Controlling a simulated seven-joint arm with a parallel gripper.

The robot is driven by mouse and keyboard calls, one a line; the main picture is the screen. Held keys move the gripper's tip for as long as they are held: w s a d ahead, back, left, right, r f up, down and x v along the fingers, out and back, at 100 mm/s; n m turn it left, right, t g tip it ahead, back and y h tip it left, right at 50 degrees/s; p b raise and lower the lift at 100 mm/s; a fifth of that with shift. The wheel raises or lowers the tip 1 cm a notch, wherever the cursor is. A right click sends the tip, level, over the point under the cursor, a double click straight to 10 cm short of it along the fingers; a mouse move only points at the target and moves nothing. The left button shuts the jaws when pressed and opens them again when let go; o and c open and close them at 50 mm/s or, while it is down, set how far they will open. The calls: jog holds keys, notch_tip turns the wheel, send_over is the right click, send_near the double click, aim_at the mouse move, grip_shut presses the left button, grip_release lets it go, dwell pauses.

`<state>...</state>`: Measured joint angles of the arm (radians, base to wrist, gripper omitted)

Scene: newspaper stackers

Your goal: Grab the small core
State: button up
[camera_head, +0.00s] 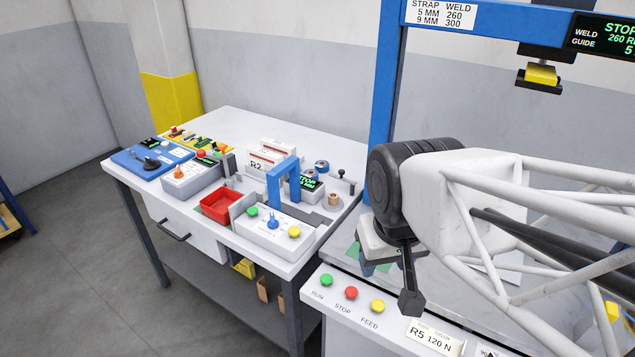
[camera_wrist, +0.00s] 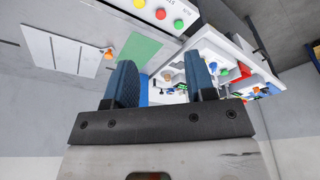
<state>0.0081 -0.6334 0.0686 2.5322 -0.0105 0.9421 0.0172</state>
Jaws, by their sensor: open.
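A small tan ring-like piece (camera_head: 333,200), which looks like the small core, sits at the right end of the white workbench, beside the blue arch. A small tan spot (camera_wrist: 168,77) between the fingers in the wrist view may be the same piece; it is too small to tell. My gripper (camera_wrist: 162,88) is open, with two blue ribbed fingers apart and nothing between them. In the head view, the gripper is partly hidden by my arm, right of the bench and above the machine top with the green patch.
The white workbench (camera_head: 235,126) carries a red tray (camera_head: 221,205), a blue arch (camera_head: 284,182), a button box (camera_head: 272,232) and small devices. A blue machine frame (camera_head: 385,75) stands behind. The front panel with RUN, STOP and FEED buttons (camera_head: 351,293) lies below my arm.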

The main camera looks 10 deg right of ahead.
dwell(0.3)
jog(key=shift+o, duration=1.2)
jog(key=w+d+f+n+t+h, duration=0.1)
jog(key=w+d+f+n+h, duration=0.15)
jog(key=w+n, duration=0.4)
jog(key=w+d+f+n+t+h, duration=0.1)
jog(key=w+d+f+n+h, duration=0.15)
jog(key=w, duration=0.65)
jog(key=w+d+f+n+t+h, duration=0.1)
jog(key=w+d+f+n+h, duration=0.1)
jog(key=w+n+h, duration=0.35)
jog(key=w+a+f+n+t+y, duration=0.1)
jog(key=w+a+f+n+t, duration=0.1)
jog(key=w+f+n, duration=0.2)
jog(key=w+a+f+n+t+y, duration=0.1)
jog(key=w+a+f+n+t, duration=0.1)
jog(key=w+n, duration=0.4)
jog(key=w+a+f+n+t+y, duration=0.2)
jog(key=w+a+f+n, duration=0.1)
jog(key=w+f+n, duration=0.2)
jog(key=shift+w+a+f+n, duration=0.2)
jog(key=shift+w+f, duration=0.35)
jog(key=shift+w, duration=0.15)
jog(key=shift+w+a+f+n, duration=0.15)
jog(key=shift+w+a+f, duration=0.05)
jog(key=shift+w+f, duration=0.4)
jog(key=shift+w, duration=0.1)
